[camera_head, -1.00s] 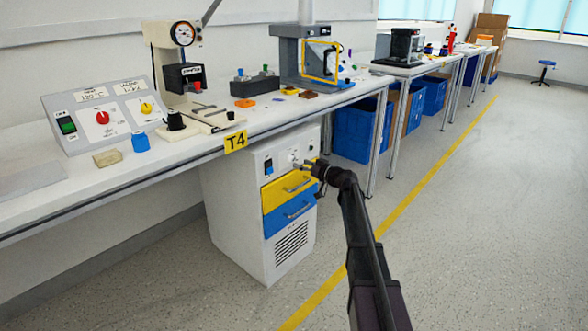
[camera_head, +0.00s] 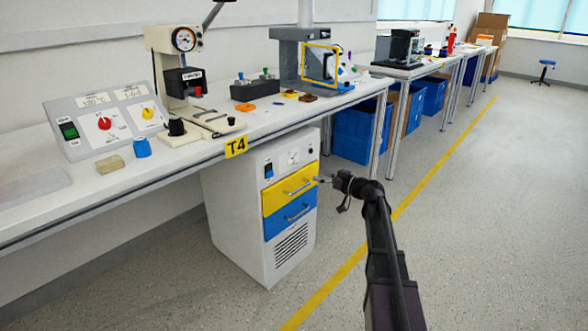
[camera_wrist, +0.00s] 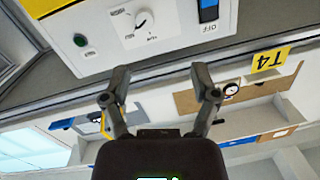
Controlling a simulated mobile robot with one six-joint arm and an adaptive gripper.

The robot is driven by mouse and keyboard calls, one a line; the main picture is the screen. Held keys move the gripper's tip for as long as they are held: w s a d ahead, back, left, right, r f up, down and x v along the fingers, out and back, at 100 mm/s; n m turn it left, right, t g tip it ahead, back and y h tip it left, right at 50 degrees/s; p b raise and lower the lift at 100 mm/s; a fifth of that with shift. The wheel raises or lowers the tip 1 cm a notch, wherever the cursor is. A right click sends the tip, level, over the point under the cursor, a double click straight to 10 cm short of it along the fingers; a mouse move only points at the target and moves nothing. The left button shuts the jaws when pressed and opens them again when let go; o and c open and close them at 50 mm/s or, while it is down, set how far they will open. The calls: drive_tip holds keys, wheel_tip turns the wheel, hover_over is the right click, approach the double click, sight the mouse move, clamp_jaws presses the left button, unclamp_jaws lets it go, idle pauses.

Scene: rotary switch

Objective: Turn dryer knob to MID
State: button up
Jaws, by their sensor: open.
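The dryer (camera_head: 235,205) is a white cabinet under the bench, with a yellow and a blue drawer. Its knob (camera_head: 293,157) sits on a small white dial plate at the top of the front panel. In the wrist view, which is upside down, the knob (camera_wrist: 141,20) is a light disc with a dark pointer line; the scale words are too small to read. My gripper (camera_head: 319,179) is right of the yellow drawer, below and apart from the knob. The wrist view shows my gripper (camera_wrist: 161,71) open and empty, its fingers apart.
Beside the knob are a blue rocker switch (camera_wrist: 208,12) and a green button (camera_wrist: 80,40). The bench edge with the T4 label (camera_head: 236,145) overhangs the dryer. Blue bins (camera_head: 355,130) stand right of it.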

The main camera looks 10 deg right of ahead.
drive_tip(key=s+a+r+m+g+h+p, duration=0.1)
drive_tip(key=s+a+r+g+h+p, duration=0.3)
drive_tip(key=p, duration=2)
drive_tip(key=s+a+r+g, duration=0.4)
drive_tip(key=s+a+r, duration=0.4)
drive_tip(key=s, duration=0.4)
drive_tip(key=shift+a+m+g, duration=0.3)
drive_tip(key=shift+a+g, duration=0.1)
drive_tip(key=shift+a, duration=0.35)
drive_tip(key=shift+s+r, duration=0.1)
drive_tip(key=shift+s, duration=0.05)
drive_tip(key=s+d+f+m+g+h, duration=0.15)
drive_tip(key=s+h, duration=0.25)
drive_tip(key=s, duration=0.4)
drive_tip(key=s+f+m+g+h, duration=0.3)
drive_tip(key=s, duration=0.5)
wheel_tip(320, 180, up, 22)
drive_tip(key=p, duration=2.2)
drive_tip(key=shift+a, duration=0.15)
